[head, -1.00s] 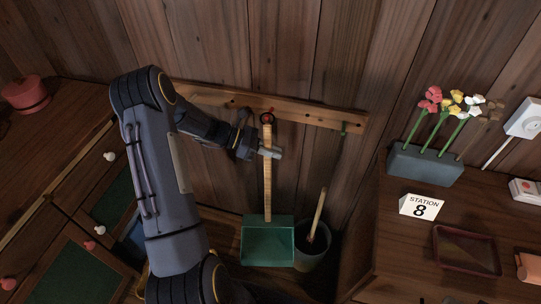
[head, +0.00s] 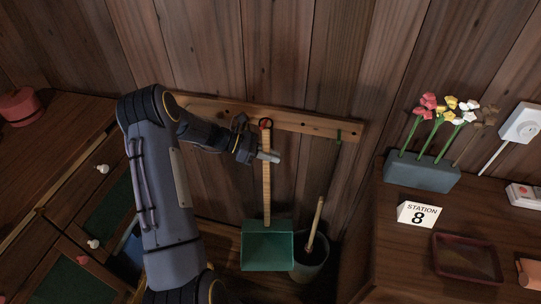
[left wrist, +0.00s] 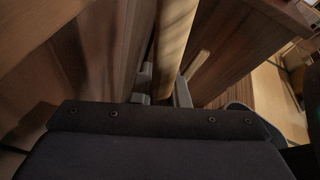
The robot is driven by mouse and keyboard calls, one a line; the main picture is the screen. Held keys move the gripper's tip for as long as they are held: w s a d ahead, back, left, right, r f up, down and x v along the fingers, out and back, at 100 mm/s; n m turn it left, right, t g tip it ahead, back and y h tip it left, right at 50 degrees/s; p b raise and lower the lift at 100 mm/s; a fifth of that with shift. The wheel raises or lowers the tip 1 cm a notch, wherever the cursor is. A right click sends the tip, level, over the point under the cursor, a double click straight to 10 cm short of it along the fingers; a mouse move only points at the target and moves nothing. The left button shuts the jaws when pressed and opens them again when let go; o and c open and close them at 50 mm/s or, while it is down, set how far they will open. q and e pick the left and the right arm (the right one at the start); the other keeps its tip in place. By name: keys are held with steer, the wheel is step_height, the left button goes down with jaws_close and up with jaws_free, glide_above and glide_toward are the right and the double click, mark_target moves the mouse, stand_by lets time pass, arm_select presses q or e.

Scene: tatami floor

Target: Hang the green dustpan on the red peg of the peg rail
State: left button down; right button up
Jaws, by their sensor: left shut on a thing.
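The green dustpan (head: 267,246) hangs upright, pan down, with its long wooden handle (head: 267,195) rising to the peg rail (head: 302,124). My left gripper (head: 268,157) is shut on the handle a little below the rail; the left wrist view also shows the handle (left wrist: 174,45) between the finger tips. The handle's top end, with a dark loop, overlaps the red peg (head: 267,124) in the head view. I cannot tell whether the loop is around the peg or in front of it. My right gripper is not in view.
A dark bucket (head: 311,262) with a wooden stick stands just right of the pan. A green peg (head: 339,137) is at the rail's right end. Drawers (head: 100,215) lie to the left; a desk with a flower planter (head: 422,172) and tray (head: 466,256) lies to the right.

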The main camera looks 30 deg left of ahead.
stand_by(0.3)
arm_select(q)
steer(key=c, duration=1.3)
jaws_free()
